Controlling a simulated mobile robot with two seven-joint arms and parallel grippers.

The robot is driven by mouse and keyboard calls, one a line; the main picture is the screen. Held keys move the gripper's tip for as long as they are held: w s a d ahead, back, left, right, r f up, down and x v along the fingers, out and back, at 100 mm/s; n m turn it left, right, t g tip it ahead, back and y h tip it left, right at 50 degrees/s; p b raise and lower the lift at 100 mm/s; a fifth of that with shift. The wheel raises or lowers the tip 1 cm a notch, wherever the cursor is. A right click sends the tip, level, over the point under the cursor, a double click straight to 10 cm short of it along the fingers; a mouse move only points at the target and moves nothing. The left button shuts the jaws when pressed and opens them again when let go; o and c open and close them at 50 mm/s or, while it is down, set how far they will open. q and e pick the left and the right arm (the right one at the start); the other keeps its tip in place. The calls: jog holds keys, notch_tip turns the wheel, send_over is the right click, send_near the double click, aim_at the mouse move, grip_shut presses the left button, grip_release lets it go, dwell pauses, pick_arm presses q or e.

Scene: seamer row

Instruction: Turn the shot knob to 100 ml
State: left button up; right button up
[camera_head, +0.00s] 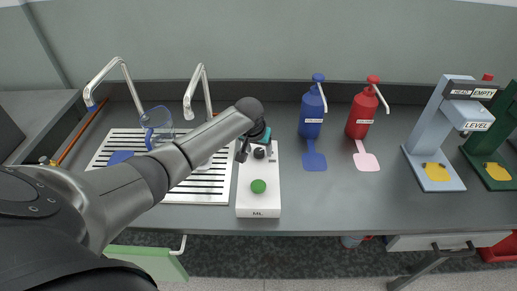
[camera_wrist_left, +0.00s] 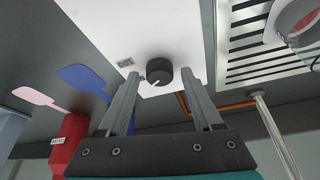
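The shot knob (camera_wrist_left: 159,70) is a round black dial with a white pointer line, on top of a white box (camera_head: 258,199) marked ML. In the head view the knob (camera_head: 259,153) shows beside my left gripper (camera_head: 251,148), towards the back of the box. In the left wrist view the open fingers of my left gripper (camera_wrist_left: 160,77) stand on either side of the knob, with gaps between fingers and knob. The small marks beside the knob are too small to read. A green button (camera_head: 258,186) sits nearer the front of the box. My right gripper is not in view.
A slatted drain tray (camera_head: 205,187) with taps and a clear jug (camera_head: 157,122) lies left of the box. Blue (camera_head: 312,112) and red (camera_head: 362,114) pump bottles stand behind to the right. Dispensers marked LEVEL and EMPTY stand far right.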

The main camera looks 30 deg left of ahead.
pick_arm(q)
grip_shut()
dwell(0.3)
jog(key=shift+a+m+h+p, duration=0.1)
jog(key=shift+m+h+p, duration=0.3)
jog(key=shift+m+p, duration=0.6)
jog(key=shift+a+m+h, duration=0.1)
jog(key=shift+m+h, duration=0.2)
jog(key=shift+m, duration=0.6)
jog(key=shift+m+h, duration=0.4)
jog(key=shift+m, duration=0.5)
jog(key=shift+f+m+h+b, duration=0.1)
jog(key=shift+m+h+b, duration=0.4)
jog(key=shift+m, duration=0.4)
jog(key=shift+w+a+m+g+h+b, duration=0.1)
jog(key=shift+m+g+h+b, duration=0.4)
jog(key=shift+m+b, duration=1.5)
jog(key=shift+m, duration=0.3)
